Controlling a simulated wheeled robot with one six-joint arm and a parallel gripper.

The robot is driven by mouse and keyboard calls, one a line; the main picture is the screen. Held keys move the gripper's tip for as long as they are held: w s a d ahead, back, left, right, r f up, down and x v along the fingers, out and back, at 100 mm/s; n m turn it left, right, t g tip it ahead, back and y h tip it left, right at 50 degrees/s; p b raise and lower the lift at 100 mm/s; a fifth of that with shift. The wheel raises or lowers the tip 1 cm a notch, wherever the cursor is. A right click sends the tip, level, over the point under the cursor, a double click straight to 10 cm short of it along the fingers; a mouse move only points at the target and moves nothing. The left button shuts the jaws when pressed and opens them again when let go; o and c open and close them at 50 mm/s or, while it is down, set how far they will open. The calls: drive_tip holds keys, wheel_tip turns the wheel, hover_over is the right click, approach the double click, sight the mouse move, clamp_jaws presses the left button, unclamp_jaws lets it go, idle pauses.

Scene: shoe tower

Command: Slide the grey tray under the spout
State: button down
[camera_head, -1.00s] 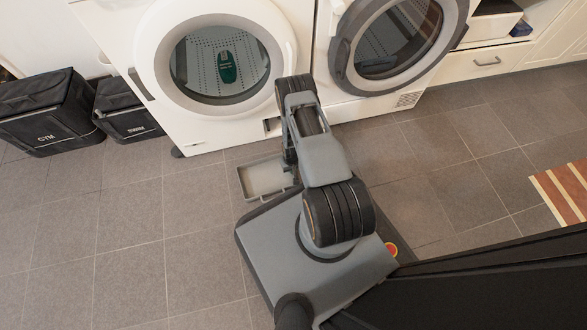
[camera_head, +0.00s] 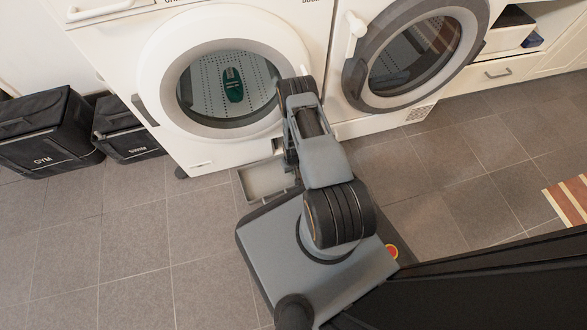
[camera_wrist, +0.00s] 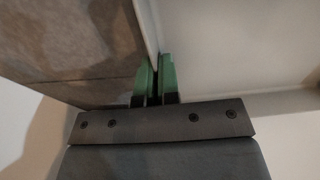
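The grey tray (camera_head: 252,191) lies on the floor at the foot of the left white machine, beside my base; my arm covers its right side. A small dark recess low on the machine front, probably where the spout is (camera_head: 278,145), shows just beyond the tray's far side, partly behind my arm; the spout itself is not clear. In the wrist view, the green fingertips of my gripper (camera_wrist: 156,78) are close together on the thin rim of the tray (camera_wrist: 215,50). Floor shows on one side, the pale tray inside on the other.
The left machine's round door (camera_head: 232,85) shows a green object inside. A second machine (camera_head: 415,50) stands to the right. Two black bags, GYM (camera_head: 45,130) and SWIM (camera_head: 125,130), stand at left. A striped mat (camera_head: 570,198) lies at right. The floor at left is clear.

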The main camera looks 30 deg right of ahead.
drive_tip(key=shift+w+d+r, duration=0.1)
drive_tip(key=shift+w+d, duration=0.3)
drive_tip(key=shift+d, duration=0.05)
drive_tip(key=c, duration=1.3)
unclamp_jaws()
drive_tip(key=shift+r, duration=0.1)
drive_tip(key=shift+o, duration=0.2)
drive_tip(key=shift+w, duration=0.1)
drive_tip(key=shift+r, duration=0.1)
wheel_tip(320, 180, up, 8)
drive_tip(key=p, duration=0.6)
drive_tip(key=shift+s+a, duration=0.2)
drive_tip(key=shift+f, duration=0.2)
drive_tip(key=shift+a, duration=0.1)
